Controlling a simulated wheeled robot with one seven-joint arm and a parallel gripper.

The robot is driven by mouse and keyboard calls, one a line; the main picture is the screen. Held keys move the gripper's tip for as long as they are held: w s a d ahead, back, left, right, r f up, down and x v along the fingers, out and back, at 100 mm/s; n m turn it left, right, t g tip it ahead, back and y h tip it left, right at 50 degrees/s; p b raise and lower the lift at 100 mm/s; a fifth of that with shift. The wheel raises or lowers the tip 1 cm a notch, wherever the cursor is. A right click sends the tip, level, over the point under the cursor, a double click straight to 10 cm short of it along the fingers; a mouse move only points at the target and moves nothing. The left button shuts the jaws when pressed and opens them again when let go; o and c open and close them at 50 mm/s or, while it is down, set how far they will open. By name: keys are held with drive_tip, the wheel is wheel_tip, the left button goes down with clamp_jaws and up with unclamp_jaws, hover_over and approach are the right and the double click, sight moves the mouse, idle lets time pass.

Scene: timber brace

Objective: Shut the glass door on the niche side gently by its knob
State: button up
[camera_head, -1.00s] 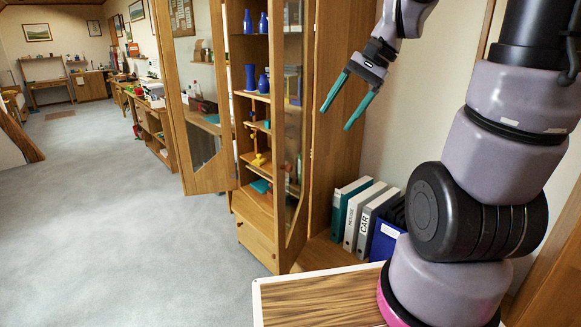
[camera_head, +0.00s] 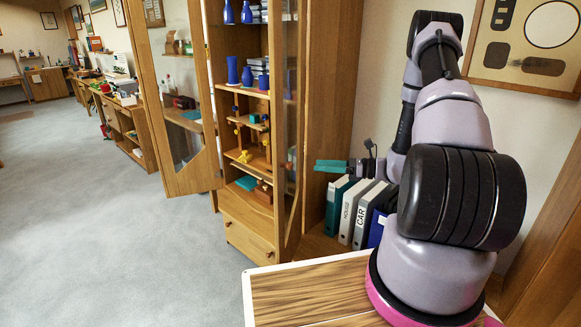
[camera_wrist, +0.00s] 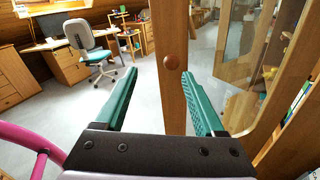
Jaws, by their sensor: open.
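The niche-side glass door (camera_head: 285,130) of the wooden cabinet stands open, seen nearly edge-on in the head view, beside the binder niche. In the wrist view its wooden edge frame (camera_wrist: 168,22) runs upright through the middle, with the glass (camera_wrist: 212,50) to its right. Its round wooden knob (camera_wrist: 172,62) faces me, lined up between the finger directions and just beyond the tips. My gripper (camera_wrist: 160,78) is open and empty, its teal fingers to either side of the frame. In the head view my gripper (camera_head: 330,165) points left toward the door; whether it touches cannot be told.
The other glass door (camera_head: 178,110) stands open at the left. Shelves hold blue vases (camera_head: 247,76) and small items. Binders (camera_head: 350,210) stand in the niche below my gripper. A wood-grain top (camera_head: 300,290) lies in front. Grey floor (camera_head: 90,220) is clear at left.

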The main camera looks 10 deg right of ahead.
drive_tip(key=w+a+f+m+t, duration=0.1)
drive_tip(key=w+a+f, duration=0.1)
drive_tip(key=w+a, duration=0.4)
drive_tip(key=a, duration=0.2)
drive_tip(key=shift+a+f+m+t, duration=0.3)
drive_tip(key=shift+f+m, duration=0.05)
drive_tip(key=shift+m, duration=0.05)
clamp_jaws()
idle(1.3)
